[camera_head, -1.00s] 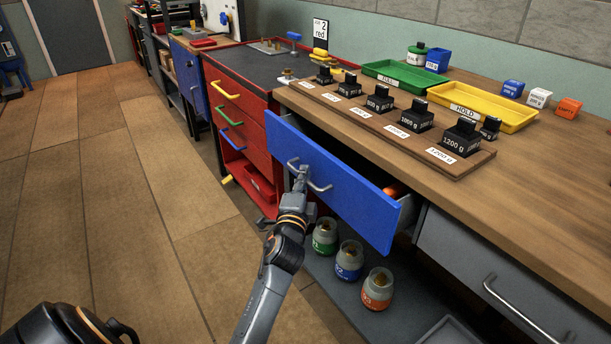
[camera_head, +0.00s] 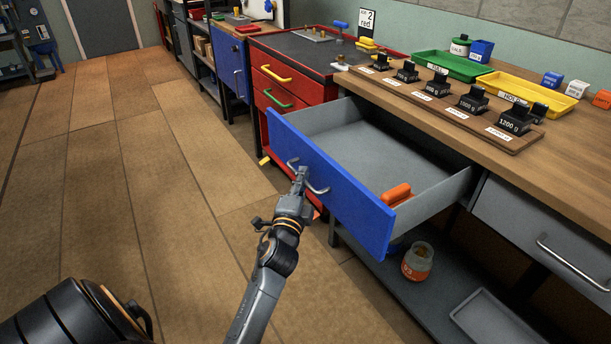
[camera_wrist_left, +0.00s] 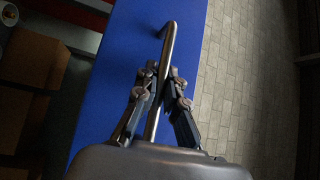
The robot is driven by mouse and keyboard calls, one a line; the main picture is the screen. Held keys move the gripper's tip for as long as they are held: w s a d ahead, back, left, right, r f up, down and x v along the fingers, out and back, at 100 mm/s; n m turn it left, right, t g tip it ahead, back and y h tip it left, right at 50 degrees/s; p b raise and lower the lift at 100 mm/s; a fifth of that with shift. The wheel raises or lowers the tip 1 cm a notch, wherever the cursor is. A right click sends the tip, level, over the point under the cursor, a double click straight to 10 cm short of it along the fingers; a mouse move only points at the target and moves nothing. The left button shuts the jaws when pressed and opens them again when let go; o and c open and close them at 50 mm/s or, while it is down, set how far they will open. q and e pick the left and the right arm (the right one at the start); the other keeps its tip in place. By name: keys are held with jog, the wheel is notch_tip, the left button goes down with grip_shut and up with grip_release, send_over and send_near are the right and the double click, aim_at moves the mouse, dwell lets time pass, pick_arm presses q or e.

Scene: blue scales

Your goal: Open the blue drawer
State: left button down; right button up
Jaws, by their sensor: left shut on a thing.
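The blue drawer (camera_head: 328,185) is pulled well out from under the wooden bench, and its grey inside shows. An orange object (camera_head: 396,194) lies inside near the front right corner. A metal bar handle (camera_head: 318,188) is on the blue front. My left gripper (camera_head: 302,177) is shut on this handle. In the left wrist view, my left gripper (camera_wrist_left: 162,88) has its fingers on both sides of the handle bar (camera_wrist_left: 168,45), with the blue front (camera_wrist_left: 130,60) behind. My right gripper is not in view.
The wooden bench top (camera_head: 400,107) carries a board of black weights (camera_head: 470,103), a green tray (camera_head: 446,66) and a yellow tray (camera_head: 515,88). A closed grey drawer (camera_head: 535,228) is at the right. A jar (camera_head: 417,262) stands on the lower shelf. Floor at left is clear.

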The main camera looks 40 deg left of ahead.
pick_arm(q)
jog(key=shift+s+a+r, duration=0.1)
jog(key=shift+s+a, duration=0.15)
jog(key=shift+s, duration=0.1)
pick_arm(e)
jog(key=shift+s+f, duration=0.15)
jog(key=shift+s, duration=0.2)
pick_arm(q)
jog(key=c, duration=1.7)
grip_release()
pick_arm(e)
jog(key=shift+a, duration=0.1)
pick_arm(q)
jog(key=v, duration=0.7)
jog(key=shift+s, duration=0.2)
jog(key=shift+d, duration=0.1)
